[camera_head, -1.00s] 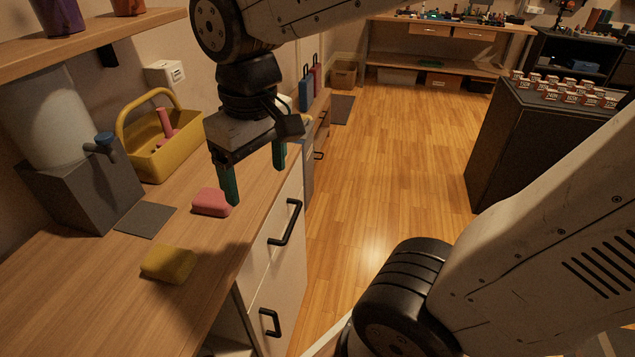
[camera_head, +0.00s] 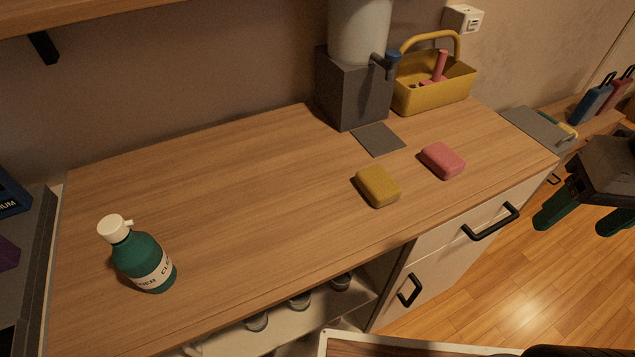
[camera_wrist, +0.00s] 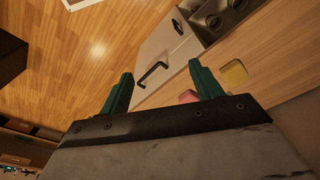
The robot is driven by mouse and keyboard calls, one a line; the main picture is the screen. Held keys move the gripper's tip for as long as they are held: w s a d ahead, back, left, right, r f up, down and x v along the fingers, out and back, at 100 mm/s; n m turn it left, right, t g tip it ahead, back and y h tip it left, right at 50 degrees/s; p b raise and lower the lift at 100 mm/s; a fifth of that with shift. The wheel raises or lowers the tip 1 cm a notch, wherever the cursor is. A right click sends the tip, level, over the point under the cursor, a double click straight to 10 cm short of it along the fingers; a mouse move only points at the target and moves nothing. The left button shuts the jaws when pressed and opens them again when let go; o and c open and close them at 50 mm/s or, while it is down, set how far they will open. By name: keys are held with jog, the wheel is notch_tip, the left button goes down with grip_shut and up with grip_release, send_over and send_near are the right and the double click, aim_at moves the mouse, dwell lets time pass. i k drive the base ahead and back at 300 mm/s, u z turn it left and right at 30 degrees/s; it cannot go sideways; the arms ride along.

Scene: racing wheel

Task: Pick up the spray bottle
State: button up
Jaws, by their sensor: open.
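A green spray bottle (camera_head: 143,258) with a white top and a white label stands upright on the left front part of the wooden counter (camera_head: 230,190) in the head view. My gripper (camera_head: 588,222) is at the right edge of that view, beyond the counter's front right end and far from the bottle. Its two green fingers are apart with nothing between them. In the wrist view my gripper (camera_wrist: 165,88) is also open and empty, with the counter and floor behind it. The bottle does not show in the wrist view.
A yellow sponge (camera_head: 378,186) and a pink sponge (camera_head: 442,160) lie on the counter's right half. Behind them stand a dispenser (camera_head: 352,90) and a yellow caddy (camera_head: 432,85). A wall shelf (camera_head: 120,18) hangs above. The counter around the bottle is clear.

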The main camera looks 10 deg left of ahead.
aim_at(139, 257)
jog(key=u, duration=0.2)
jog(key=k, duration=1.2)
jog(key=u, duration=1.95)
jog(key=i, duration=0.5)
jog(key=u, duration=0.05)
